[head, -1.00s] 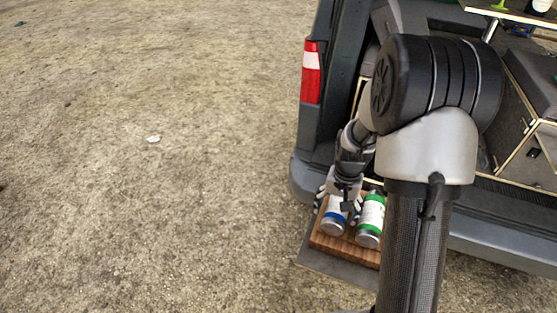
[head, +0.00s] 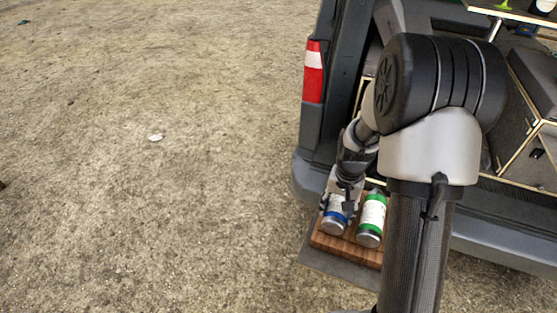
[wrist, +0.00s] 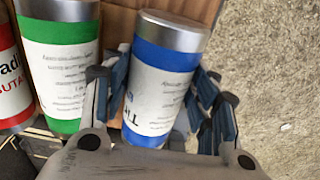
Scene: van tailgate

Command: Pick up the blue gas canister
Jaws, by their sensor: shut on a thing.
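The blue gas canister (wrist: 166,75) has a white label and a metal end. In the wrist view it lies between the fingers of my gripper (wrist: 160,100), which is shut on it. In the head view the blue canister (head: 335,216) rests at the left of a wooden board, with my gripper (head: 338,200) around its upper part. My arm hides part of it. I cannot tell whether it is lifted off the board.
A green canister (head: 371,215) stands close to the right of the blue one. A red canister (wrist: 12,80) shows at the wrist view's left edge. The wooden board (head: 342,248) sits by the van bumper (head: 308,180). Open gravel lies to the left.

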